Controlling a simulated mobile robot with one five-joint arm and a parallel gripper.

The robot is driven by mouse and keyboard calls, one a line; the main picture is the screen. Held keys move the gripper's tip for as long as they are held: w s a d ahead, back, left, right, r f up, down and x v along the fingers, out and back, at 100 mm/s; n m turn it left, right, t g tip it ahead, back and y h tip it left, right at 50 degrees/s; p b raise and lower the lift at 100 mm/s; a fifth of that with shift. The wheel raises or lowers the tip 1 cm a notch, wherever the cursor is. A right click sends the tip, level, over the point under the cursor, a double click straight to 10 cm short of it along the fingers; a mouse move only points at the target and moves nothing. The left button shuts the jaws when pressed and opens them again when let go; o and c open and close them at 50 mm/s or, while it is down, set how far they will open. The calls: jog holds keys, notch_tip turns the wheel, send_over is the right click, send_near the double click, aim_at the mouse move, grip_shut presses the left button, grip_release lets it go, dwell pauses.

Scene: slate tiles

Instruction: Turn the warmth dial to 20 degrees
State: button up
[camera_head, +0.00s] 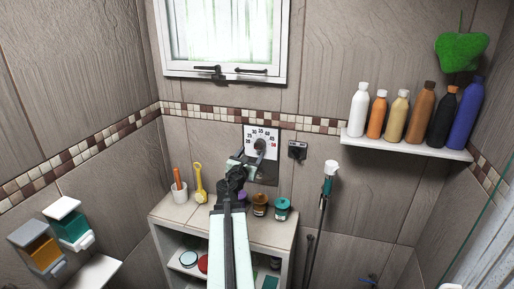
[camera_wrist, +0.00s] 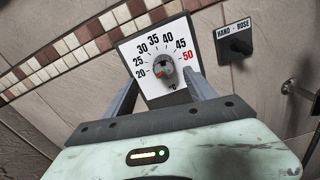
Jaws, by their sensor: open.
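The warmth dial is a grey round knob (camera_wrist: 164,67) on a white scale plate (camera_wrist: 133,49), marked from 20 at lower left to a red 50 at right. A small red mark shows on the knob's lower left; its exact reading is too small to tell. In the head view the scale plate (camera_head: 249,131) is on the back wall. My gripper (camera_wrist: 163,80) is open, its two fingers apart on the left and right of the knob in the picture. I cannot tell whether they touch it. In the head view my gripper (camera_head: 240,164) is just in front of the dial's lower left.
A dark HAND-ROSE switch (camera_wrist: 240,46) is right of the dial. Below stands a white shelf unit (camera_head: 171,212) with an orange cup (camera_head: 179,190), a yellow scoop (camera_head: 199,186) and jars (camera_head: 281,209).

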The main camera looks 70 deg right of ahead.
aim_at(258, 145)
jog(key=d, duration=0.7)
jog(key=shift+d, duration=0.4)
jog(key=shift+a, duration=0.1)
jog(key=c, duration=1.4)
